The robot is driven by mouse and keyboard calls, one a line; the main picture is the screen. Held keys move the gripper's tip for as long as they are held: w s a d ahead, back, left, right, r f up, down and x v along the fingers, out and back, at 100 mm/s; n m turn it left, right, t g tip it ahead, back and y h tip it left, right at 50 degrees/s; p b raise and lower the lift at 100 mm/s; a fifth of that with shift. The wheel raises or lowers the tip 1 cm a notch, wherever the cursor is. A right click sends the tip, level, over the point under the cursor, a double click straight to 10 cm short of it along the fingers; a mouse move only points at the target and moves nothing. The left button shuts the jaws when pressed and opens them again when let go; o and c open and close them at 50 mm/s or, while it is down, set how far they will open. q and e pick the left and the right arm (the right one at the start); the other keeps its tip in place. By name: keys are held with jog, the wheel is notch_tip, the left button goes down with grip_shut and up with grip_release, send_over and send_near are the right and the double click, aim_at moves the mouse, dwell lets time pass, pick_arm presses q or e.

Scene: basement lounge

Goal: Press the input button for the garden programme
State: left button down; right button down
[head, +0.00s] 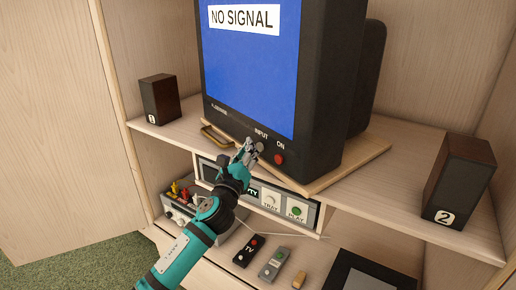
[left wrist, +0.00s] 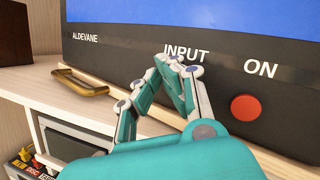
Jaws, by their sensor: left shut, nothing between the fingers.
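The black television (head: 222,118) stands on the cabinet's upper shelf, its blue screen (head: 250,65) reading "NO SIGNAL". Its lower front carries the label "INPUT" (left wrist: 186,53) and, to the right, a red round button under "ON" (head: 279,158), also seen in the left wrist view (left wrist: 245,107). My left gripper (head: 249,148) is shut and empty, its tips at the television's lower front just below "INPUT". In the left wrist view its fingers (left wrist: 178,68) cover the area under that label, so the input button is hidden. I cannot tell whether the tips touch. My right gripper is out of view.
Speakers (head: 160,98) and (head: 460,180) flank the television. A brass handle (head: 214,136) is left of the gripper. Below are a player with "TRAY" (head: 271,198) and "PLAY" buttons, a plug box (head: 178,209) and remotes (head: 273,263). An open door (head: 60,130) stands left.

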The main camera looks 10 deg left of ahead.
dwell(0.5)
pick_arm(q)
jog(key=shift+w+d, duration=0.3)
jog(key=shift+w, duration=0.05)
jog(key=shift+s+a, duration=0.3)
jog(key=shift+s, duration=0.05)
dwell(0.4)
jog(key=s+a+p, duration=0.2)
jog(key=s+a, duration=0.2)
jog(key=shift+s, duration=0.3)
jog(key=shift+d, duration=0.1)
dwell(0.4)
